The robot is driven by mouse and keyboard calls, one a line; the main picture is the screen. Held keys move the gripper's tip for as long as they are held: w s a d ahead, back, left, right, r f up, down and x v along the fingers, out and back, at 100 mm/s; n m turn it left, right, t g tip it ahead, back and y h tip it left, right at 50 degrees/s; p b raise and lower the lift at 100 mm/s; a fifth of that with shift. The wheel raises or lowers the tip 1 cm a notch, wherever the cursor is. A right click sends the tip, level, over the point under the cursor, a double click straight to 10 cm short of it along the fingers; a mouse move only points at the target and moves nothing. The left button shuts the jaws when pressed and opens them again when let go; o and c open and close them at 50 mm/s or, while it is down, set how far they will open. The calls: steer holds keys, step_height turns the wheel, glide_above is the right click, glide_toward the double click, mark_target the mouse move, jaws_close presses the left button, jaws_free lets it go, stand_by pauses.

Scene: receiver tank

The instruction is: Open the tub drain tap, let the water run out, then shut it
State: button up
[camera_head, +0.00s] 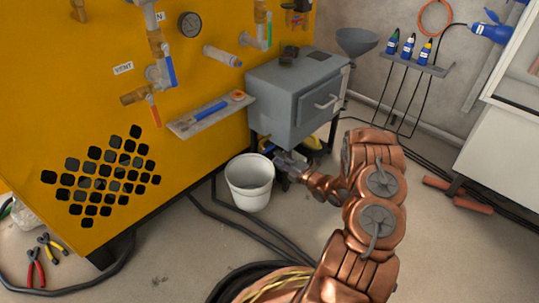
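My copper-coloured arm reaches in from the bottom right. My gripper (284,163) is low beside the right rim of a white bucket (249,188), below the grey box (293,94). It is small and dark here, and I cannot tell whether its fingers are open or shut, or whether it touches anything. Yellow parts (314,144) show in the shadow under the grey box, just beyond the gripper. I cannot make out a tub drain tap for certain there. The bucket stands upright on the floor, and I see no water in it.
A yellow panel (70,110) at left carries a blue-handled valve (170,70), an orange-handled valve (154,110), a gauge (190,24) and a small shelf (205,117). Black hoses (245,228) cross the floor. Pliers (37,268) lie at lower left. A white cabinet (505,125) stands right.

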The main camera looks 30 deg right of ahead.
mark_target(268, 151)
steer(key=b+x, duration=0.1)
steer(key=x, duration=0.2)
steer(key=shift+w+f, duration=0.15)
steer(key=shift+w, duration=0.1)
steer(key=shift+x, duration=0.8)
steer(key=shift+c, duration=0.4)
jaws_close()
